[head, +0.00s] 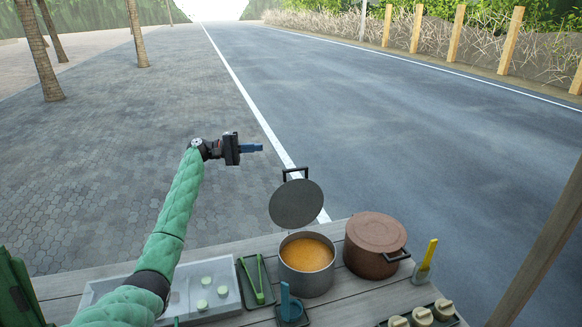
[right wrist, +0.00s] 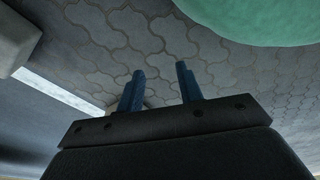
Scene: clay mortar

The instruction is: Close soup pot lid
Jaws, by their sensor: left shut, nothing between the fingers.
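The grey soup pot (head: 306,278) stands on the wooden table and holds orange soup. Its round grey lid (head: 296,206) is raised and tilted behind the pot's opening, with a black handle (head: 295,173) at the top. My left gripper (head: 262,148) is shut and empty, in the air to the upper left of the lid, apart from it. My right gripper (right wrist: 160,70) shows in the right wrist view with its two blue fingers apart and nothing between them; paving lies beyond it.
A brown lidded pot (head: 375,247) stands close to the right of the soup pot. Green tongs lie on a dark tray (head: 243,288) at left, beside a light tray (head: 228,300) with pale round pieces. A blue item (head: 286,302) stands in front. A yellow-handled tool (head: 429,254) and jars (head: 422,316) are at right.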

